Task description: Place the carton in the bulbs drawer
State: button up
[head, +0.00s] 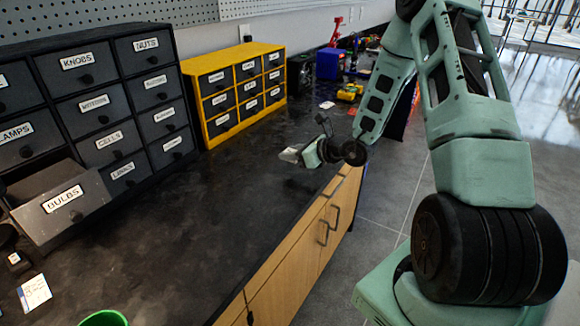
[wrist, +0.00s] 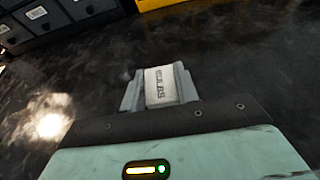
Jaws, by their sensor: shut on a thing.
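My gripper (head: 297,155) is over the dark counter near its front edge, shut on a small pale carton (head: 289,155). The carton also shows in the wrist view (wrist: 160,86), between the two grey fingers, with a printed label that seems to read BULBS. The drawer marked BULBS (head: 64,206) is pulled out at the bottom of the black cabinet at the left in the head view. Its front appears tilted. The gripper and carton are well to the right of this drawer, apart from it. The inside of the drawer is mostly hidden.
The black drawer cabinet (head: 105,100) and a yellow-framed cabinet (head: 198,88) stand along the wall. A white card (head: 34,292) and a green round container (head: 104,319) are at the near left. Coloured items, including a blue box (head: 329,64), stand further back. The middle counter is clear.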

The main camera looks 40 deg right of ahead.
aim_at(292, 172)
jog(key=shift+f, duration=2.2)
jog(key=shift+f, duration=0.2)
jog(key=o, duration=0.9)
jog(key=shift+o, duration=0.2)
jog(key=shift+r, duration=0.15)
